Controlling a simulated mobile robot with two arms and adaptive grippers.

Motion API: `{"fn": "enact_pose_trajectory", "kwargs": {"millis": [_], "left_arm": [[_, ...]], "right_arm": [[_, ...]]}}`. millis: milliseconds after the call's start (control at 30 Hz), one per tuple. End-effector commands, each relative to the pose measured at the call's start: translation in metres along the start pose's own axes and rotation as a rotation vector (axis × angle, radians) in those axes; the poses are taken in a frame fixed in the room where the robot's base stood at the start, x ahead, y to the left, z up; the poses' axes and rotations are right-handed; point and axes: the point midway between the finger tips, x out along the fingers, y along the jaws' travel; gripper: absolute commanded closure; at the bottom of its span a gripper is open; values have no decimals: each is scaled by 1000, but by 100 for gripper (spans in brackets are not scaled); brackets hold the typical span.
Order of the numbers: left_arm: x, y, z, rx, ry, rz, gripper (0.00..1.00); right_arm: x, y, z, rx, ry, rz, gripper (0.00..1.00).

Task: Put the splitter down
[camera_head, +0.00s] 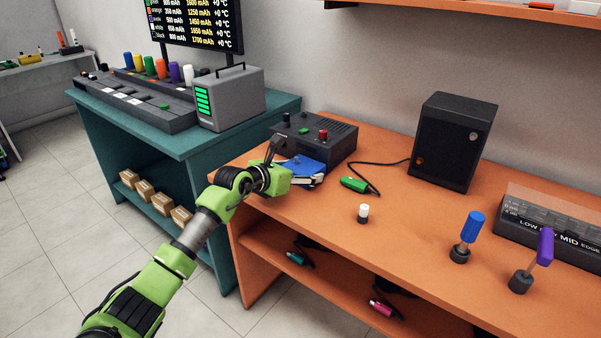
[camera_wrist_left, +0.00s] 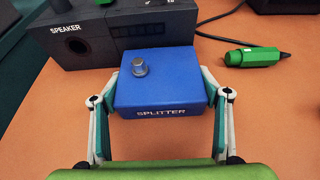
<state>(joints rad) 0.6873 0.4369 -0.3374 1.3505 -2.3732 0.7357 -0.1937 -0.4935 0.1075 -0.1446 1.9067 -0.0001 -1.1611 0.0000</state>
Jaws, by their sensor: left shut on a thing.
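The splitter is a blue box with a silver knob and the label "SPLITTER". In the left wrist view the splitter (camera_wrist_left: 160,90) sits between the fingers of my left gripper (camera_wrist_left: 160,100), which is shut on its two sides. In the head view the splitter (camera_head: 303,166) is partly hidden by my left gripper (camera_head: 300,178), at the left end of the orange table (camera_head: 400,215). It is in front of the dark speaker box (camera_head: 325,140). I cannot tell whether its underside touches the table. My right gripper is not in view.
A green probe (camera_head: 354,184) with a black cable lies to the right. A white-capped knob (camera_head: 363,212), a black cabinet speaker (camera_head: 453,142), blue and purple handled tools (camera_head: 471,228) and an equalizer box (camera_head: 550,225) stand farther right. The table's front middle is clear.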

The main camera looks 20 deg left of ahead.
Motion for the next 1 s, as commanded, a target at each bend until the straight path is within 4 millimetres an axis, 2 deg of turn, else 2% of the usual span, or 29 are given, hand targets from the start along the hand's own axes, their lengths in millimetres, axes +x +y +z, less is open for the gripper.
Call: {"fn": "enact_pose_trajectory", "kwargs": {"millis": [133,167,200,233,667,767,867,1000], "left_arm": [[0,0,1,0,-3,0,64],[0,0,-1,0,0,0,29],[0,0,-1,0,0,0,18],[0,0,-1,0,0,0,14],[-3,0,0,0,1,1,14],[-14,1,1,1,-1,1,14],[-30,1,1,2,0,2,14],[-58,1,1,4,1,2,14]], "right_arm": [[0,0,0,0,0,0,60],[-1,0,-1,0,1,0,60],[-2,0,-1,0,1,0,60],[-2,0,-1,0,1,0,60],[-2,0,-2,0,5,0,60],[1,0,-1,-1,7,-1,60],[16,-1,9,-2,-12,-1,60],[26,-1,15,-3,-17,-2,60]]}}
